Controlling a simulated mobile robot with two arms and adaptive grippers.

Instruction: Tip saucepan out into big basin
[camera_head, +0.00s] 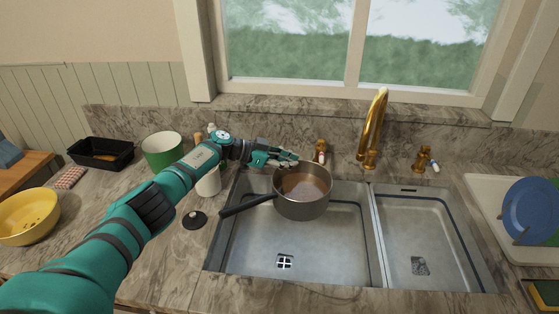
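The saucepan (302,209) is grey metal with a dark handle that points left toward the basin's left edge. It is roughly level over the back part of the big basin (330,245), with brown contents inside. My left gripper (287,160) is at the pan's back left rim and appears shut on it. The fingertips are small and partly hidden at the rim. The visible floor of the big basin is bare around its square drain. My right gripper is not in view.
A gold faucet (372,130) rises behind the sink. A smaller basin (425,240) is on the right, beside a rack with a blue plate (530,208). A green pot (162,151), white cup (208,184), black stopper (194,220) and yellow colander (28,215) stand left.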

